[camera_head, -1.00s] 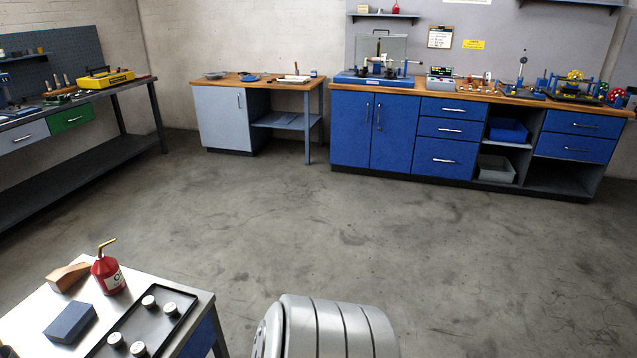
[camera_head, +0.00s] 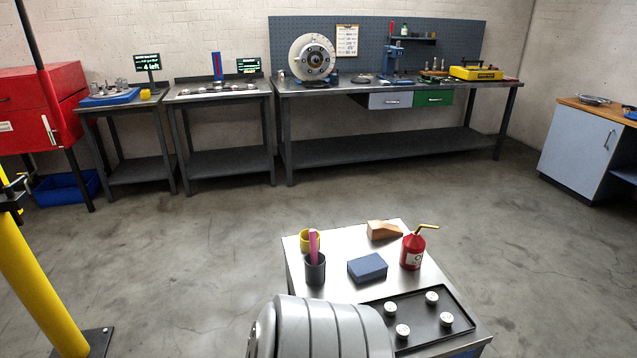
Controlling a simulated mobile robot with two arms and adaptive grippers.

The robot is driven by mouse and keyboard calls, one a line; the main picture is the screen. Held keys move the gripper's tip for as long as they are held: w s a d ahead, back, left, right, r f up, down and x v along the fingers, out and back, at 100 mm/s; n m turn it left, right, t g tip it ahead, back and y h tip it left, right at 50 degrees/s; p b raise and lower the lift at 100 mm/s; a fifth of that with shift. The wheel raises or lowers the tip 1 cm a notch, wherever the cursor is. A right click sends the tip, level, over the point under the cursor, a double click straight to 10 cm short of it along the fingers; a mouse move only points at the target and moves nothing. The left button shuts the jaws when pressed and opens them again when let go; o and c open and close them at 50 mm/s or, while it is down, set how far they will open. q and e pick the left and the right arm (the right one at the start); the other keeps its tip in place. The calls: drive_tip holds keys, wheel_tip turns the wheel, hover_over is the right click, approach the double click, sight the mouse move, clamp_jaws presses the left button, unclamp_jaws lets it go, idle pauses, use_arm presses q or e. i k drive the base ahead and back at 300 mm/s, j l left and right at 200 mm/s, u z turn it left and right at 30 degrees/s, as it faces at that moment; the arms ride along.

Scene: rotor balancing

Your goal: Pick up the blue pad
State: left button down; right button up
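The blue pad (camera_head: 367,267) is a small rectangular block lying flat on the metal-topped cart (camera_head: 298,261) in the lower middle of the head view. It lies between a dark grey cup and a red oil can. Nothing covers it. A grey, ribbed part of my own body fills the bottom middle and hides the front left of the cart. Neither of my grippers shows in the view.
A yellow post (camera_head: 38,285) stands left. Floor behind the cart is clear.

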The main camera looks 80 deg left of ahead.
sight(368, 268)
drive_tip(key=u, duration=2.5)
drive_tip(key=l, duration=0.1)
